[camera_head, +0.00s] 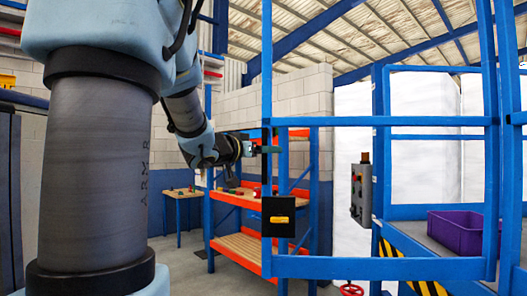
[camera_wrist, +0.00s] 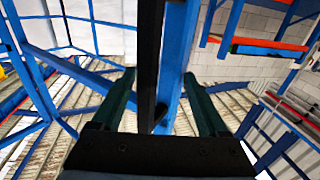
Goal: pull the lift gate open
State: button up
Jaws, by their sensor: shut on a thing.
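The lift gate (camera_head: 380,121) is a blue tubular frame in the right half of the head view. A black box with an orange label (camera_head: 278,216) sits low on its left upright. A dark vertical handle bar (camera_head: 265,172) runs along that upright; in the wrist view the black bar (camera_wrist: 148,65) passes between the fingers, beside the blue post (camera_wrist: 180,60). My gripper (camera_head: 263,149) reaches the left upright from the left and is shut on the handle bar; it also shows in the wrist view (camera_wrist: 160,105). The exact finger contact is hard to see.
A purple crate (camera_head: 462,231) sits on the grey platform to the right. A control box (camera_head: 361,193) with a red-orange lamp stands beyond the gate. An orange-and-blue workbench (camera_head: 240,248) and a small wooden table (camera_head: 182,193) stand behind my arm.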

jog(key=b+v, duration=0.2)
jog(key=v, duration=0.9)
jog(key=shift+w, duration=0.1)
